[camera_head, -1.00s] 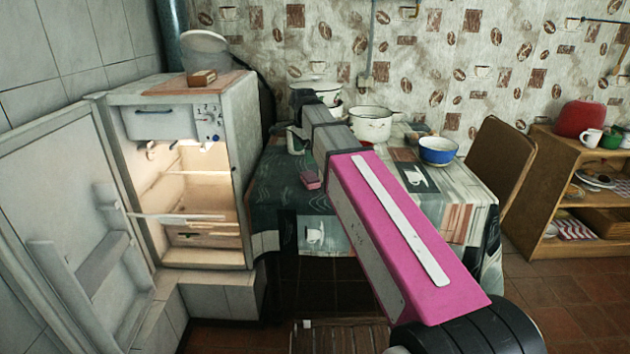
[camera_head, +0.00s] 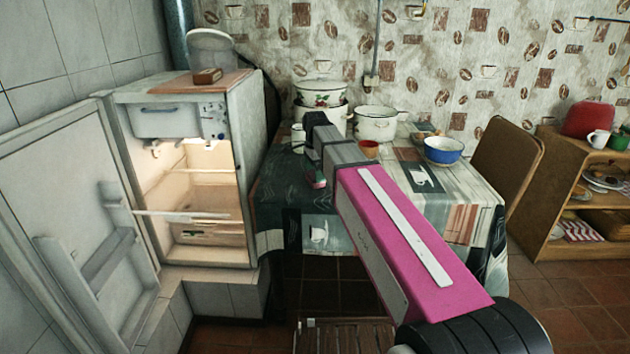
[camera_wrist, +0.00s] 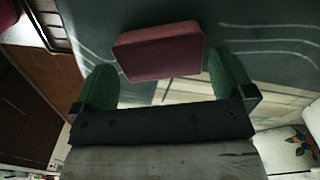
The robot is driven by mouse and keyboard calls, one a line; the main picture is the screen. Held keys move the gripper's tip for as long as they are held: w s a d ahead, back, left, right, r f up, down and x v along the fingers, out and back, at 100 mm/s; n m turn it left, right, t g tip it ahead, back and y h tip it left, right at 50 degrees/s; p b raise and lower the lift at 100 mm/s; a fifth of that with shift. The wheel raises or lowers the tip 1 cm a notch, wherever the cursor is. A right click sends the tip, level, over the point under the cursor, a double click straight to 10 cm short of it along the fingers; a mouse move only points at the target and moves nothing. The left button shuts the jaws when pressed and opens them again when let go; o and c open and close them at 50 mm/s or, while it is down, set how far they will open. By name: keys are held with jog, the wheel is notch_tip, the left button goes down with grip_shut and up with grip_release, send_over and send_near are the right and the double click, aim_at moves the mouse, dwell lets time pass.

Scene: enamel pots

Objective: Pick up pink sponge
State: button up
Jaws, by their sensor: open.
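The pink sponge (camera_wrist: 158,50) is a dull pink block lying on the dark green cloth of the table (camera_head: 278,178), near its left front edge. It also shows small and partly covered in the head view (camera_head: 318,184). My gripper (camera_wrist: 162,62) is open, with a green finger at each side. In the wrist view the sponge lies at and just beyond the fingertips, roughly centred between them, with a gap at each side. I see no contact; the height of the fingers above the cloth is hard to tell. My arm hides part of the table in the head view.
An open fridge (camera_head: 190,200) stands left of the table. Behind my arm are a tall enamel pot (camera_head: 319,94) and a white pot (camera_head: 375,126). A terracotta cup (camera_head: 370,149) and a blue bowl (camera_head: 443,151) stand right of it. A chair (camera_head: 508,165) is at right.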

notch_tip(320, 180, down, 2)
jog(key=shift+f, duration=0.25)
jog(key=c, duration=0.7)
jog(key=shift+r, duration=0.1)
jog(key=shift+r, duration=0.5)
jog(key=r, duration=0.3)
jog(key=shift+s+a+r, duration=0.2)
jog(key=shift+s+r, duration=0.05)
jog(key=shift+s, duration=0.05)
jog(key=s+a+r, duration=0.6)
jog(key=s+a, duration=0.1)
jog(key=s, duration=0.1)
jog(key=shift+a+r, duration=0.2)
jog(key=shift+a, duration=0.05)
jog(key=shift+o, duration=0.8)
